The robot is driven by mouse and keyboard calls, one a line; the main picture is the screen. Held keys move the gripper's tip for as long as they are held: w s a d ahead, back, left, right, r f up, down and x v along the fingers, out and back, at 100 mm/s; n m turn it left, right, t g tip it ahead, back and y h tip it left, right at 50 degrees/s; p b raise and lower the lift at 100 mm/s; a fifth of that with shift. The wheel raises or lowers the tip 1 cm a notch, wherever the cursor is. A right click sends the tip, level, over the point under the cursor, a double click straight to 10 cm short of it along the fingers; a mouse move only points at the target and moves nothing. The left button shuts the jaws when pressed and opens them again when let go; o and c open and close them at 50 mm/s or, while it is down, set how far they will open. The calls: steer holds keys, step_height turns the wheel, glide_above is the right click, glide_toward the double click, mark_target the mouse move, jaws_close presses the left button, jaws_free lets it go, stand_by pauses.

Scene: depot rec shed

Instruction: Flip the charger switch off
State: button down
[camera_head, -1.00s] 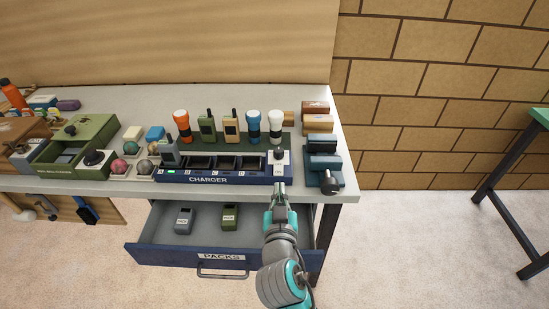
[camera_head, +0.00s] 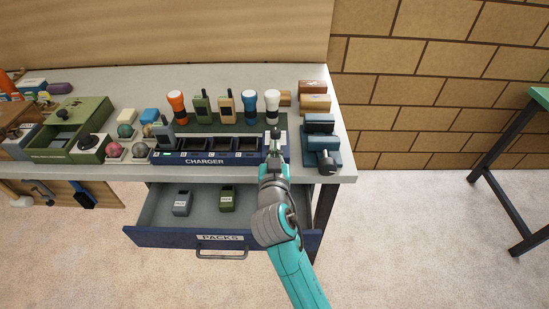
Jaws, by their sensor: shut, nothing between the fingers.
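The charger (camera_head: 215,159) is a long dark blue block labelled CHARGER at the front of the bench. A handheld unit (camera_head: 167,133) stands in its leftmost bay, where a small green light shows; the other bays look empty. The charger switch, a black-knobbed lever on a pale plate (camera_head: 276,139), is at the charger's right end. My gripper (camera_head: 273,158) is shut and empty, directly at the front of this plate. The fingertips hide the plate's lower part, and I cannot tell whether they touch the lever.
Flashlights and radios stand in a dark green rack (camera_head: 290,122) behind the charger. A teal vise (camera_head: 322,155) stands close on the right.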

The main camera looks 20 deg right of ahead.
steer(key=w+f, duration=0.1)
steer(key=w, duration=0.1)
steer(key=w+d+f, duration=0.1)
steer(key=w+f, duration=0.1)
steer(key=shift+w+d, duration=0.2)
steer(key=shift+w+f, duration=0.1)
steer(key=shift+f, duration=0.55)
